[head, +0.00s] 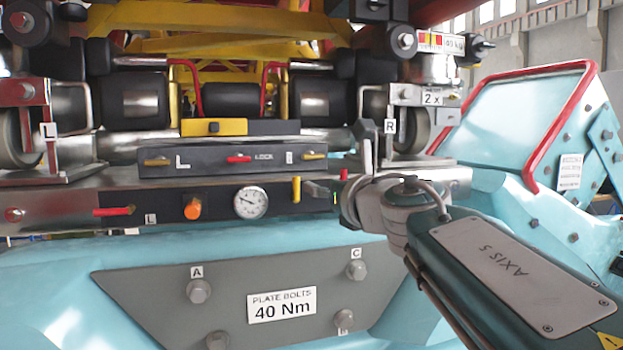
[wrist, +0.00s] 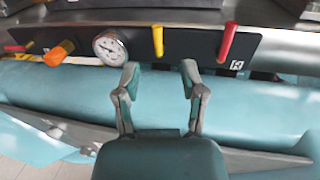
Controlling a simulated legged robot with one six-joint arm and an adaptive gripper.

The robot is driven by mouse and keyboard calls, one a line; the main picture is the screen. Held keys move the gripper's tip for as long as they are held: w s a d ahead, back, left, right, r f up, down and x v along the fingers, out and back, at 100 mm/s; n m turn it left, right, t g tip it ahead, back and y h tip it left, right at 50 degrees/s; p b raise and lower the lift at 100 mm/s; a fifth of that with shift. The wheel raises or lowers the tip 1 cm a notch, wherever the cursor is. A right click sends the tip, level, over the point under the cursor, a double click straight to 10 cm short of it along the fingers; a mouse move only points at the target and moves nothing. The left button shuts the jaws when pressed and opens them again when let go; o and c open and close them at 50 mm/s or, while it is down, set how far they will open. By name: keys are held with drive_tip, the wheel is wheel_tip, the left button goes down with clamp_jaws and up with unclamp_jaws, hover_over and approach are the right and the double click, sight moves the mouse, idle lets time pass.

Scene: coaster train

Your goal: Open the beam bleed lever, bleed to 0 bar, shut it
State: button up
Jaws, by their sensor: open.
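The yellow lever (wrist: 157,42) and gauge (wrist: 110,47) also show in the wrist view. The needle's reading is too small to tell. No label naming the bleed lever is readable. My gripper (wrist: 160,76) is open and empty, its fingertips below the yellow lever and apart from it. In the head view my gripper (head: 328,190) is just right of the yellow lever, partly hidden by my wrist.
An orange knob (head: 193,208) and a red lever (head: 114,211) marked L sit left of the gauge. A tilted red lever (wrist: 229,42) marked R is right of the yellow one. A box (head: 220,158) with small levers juts out above. A bolted plate (head: 150,290) is below.

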sight(298, 179)
drive_tip(key=x, duration=0.3)
drive_tip(key=a+x, duration=0.1)
drive_tip(key=x, duration=0.1)
drive_tip(key=shift+s+a+f, duration=0.1)
drive_tip(key=shift+a+f, duration=0.05)
drive_tip(key=w, duration=0.4)
drive_tip(key=shift+a, duration=0.2)
drive_tip(key=shift+w+a, duration=0.2)
drive_tip(key=shift+a, duration=0.4)
clamp_jaws()
drive_tip(key=shift+d, duration=0.2)
